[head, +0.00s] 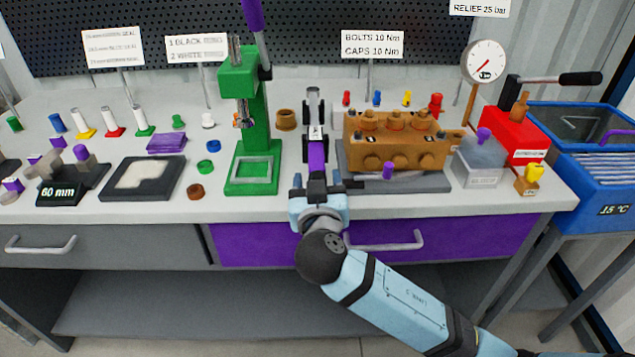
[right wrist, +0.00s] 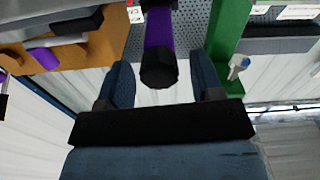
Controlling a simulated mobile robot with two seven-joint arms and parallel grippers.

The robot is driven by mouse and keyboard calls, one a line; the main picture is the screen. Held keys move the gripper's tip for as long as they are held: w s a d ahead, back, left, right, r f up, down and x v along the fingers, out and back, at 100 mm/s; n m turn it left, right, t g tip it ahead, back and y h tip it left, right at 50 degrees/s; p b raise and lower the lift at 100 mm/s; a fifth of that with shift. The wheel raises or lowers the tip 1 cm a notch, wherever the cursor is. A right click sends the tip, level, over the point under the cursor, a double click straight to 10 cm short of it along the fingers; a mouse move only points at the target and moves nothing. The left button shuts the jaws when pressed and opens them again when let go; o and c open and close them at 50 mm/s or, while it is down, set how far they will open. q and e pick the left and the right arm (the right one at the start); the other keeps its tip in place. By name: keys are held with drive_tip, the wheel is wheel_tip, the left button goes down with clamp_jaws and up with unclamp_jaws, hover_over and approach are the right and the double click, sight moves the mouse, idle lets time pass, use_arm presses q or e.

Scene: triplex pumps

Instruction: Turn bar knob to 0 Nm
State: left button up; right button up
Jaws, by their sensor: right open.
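A torque wrench with a purple handle (head: 317,155) and a dark head stands out over the bench between the green press and the brown pump block. Its black end knob (right wrist: 158,70) and purple bar (right wrist: 159,28) show in the right wrist view, pointing at my gripper. My right gripper (head: 317,181) is open at the handle's near end. In the right wrist view its blue fingers (right wrist: 163,78) stand on both sides of the knob, with gaps. The scale reading is too small to tell. My left gripper is not in view.
The green press (head: 251,125) stands close left of the wrench. The brown pump block (head: 397,145) sits close right on a grey plate. A sign (head: 372,44) reads BOLTS 10 Nm, CAPS 10 Nm. The purple drawer (head: 260,245) is below the bench edge.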

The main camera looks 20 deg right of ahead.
drive_tip(key=c, duration=0.9)
